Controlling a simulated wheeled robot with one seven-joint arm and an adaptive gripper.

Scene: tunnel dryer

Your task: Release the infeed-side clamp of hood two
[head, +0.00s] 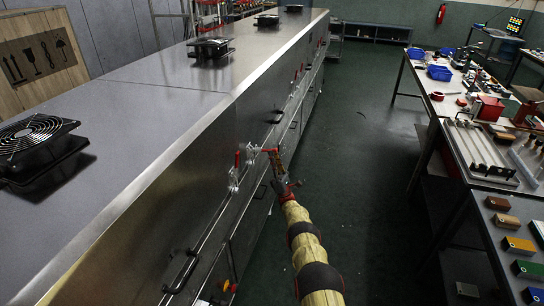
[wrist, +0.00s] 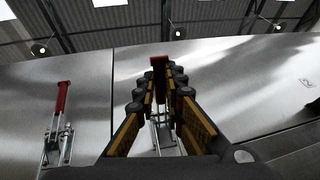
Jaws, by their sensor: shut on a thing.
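My gripper (wrist: 160,82) is shut on the red handle (wrist: 159,64) of a toggle clamp in the wrist view. The handle's red end stands out beyond the fingertips. The metal base of this clamp (wrist: 164,136) shows partly between the fingers, against the steel side of a hood; the rest is hidden. A second clamp (wrist: 54,146) with an upright red handle (wrist: 63,97) is to the left, apart from my gripper. In the head view my gripper (head: 275,162) is at the dryer's side, just beyond the nearer clamp (head: 234,178). A small mark like a 2 (wrist: 306,82) is on the panel at right.
The long steel dryer (head: 180,120) fills the left, with black fans (head: 38,142) on top and bar handles (head: 180,272) along its side. Workbenches (head: 440,105) with parts and boxes stand at right. The floor aisle (head: 365,140) between is clear.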

